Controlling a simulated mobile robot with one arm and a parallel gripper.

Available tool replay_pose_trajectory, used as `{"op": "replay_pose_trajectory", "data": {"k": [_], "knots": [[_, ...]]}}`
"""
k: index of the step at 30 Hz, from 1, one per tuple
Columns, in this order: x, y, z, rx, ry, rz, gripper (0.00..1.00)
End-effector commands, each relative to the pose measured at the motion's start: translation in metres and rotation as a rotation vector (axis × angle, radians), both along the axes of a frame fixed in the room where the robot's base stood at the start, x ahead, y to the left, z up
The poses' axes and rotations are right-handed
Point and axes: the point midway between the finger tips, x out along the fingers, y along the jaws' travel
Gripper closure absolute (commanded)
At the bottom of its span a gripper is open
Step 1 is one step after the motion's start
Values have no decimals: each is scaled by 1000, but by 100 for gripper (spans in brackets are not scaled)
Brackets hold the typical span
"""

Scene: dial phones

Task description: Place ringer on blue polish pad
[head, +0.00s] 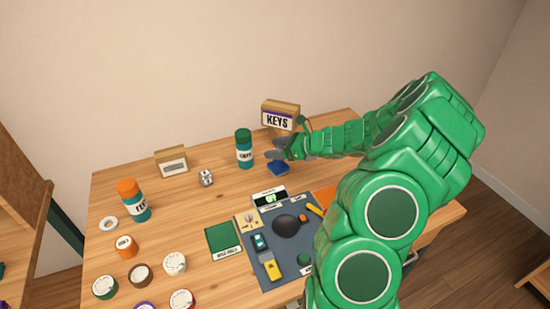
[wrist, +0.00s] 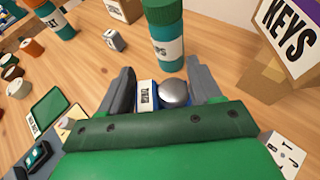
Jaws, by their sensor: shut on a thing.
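The ringer, a shiny silver dome (wrist: 174,93), sits between the two grey fingers of my gripper (wrist: 163,92) in the wrist view. My gripper (head: 279,152) is shut on it near the back of the table in the head view. The blue polish pad (head: 278,169) lies on the table just below the gripper fingers. In the wrist view, blue surface and a white label show beside and under the dome. I cannot tell whether the ringer touches the pad. The ringer is hidden by my fingers in the head view.
A teal bottle with a green cap (head: 244,149) stands close to the left of the gripper. A KEYS box (head: 281,117) stands behind. A grey mat (head: 264,267) with tools and a green pad (head: 223,239) lie in front.

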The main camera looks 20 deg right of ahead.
Motion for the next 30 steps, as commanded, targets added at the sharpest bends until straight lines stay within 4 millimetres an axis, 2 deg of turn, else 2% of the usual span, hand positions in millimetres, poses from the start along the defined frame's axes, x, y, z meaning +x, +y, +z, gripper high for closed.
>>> {"op": "replay_pose_trajectory", "data": {"k": [3,10,20,27,30], "knots": [[9,-1,-14,3,4,2,74],[24,-6,-30,-1,1,0,74],[31,-7,-41,0,3,0,74],[32,-7,-66,2,3,1,74],[32,-8,-70,0,2,1,74]]}}
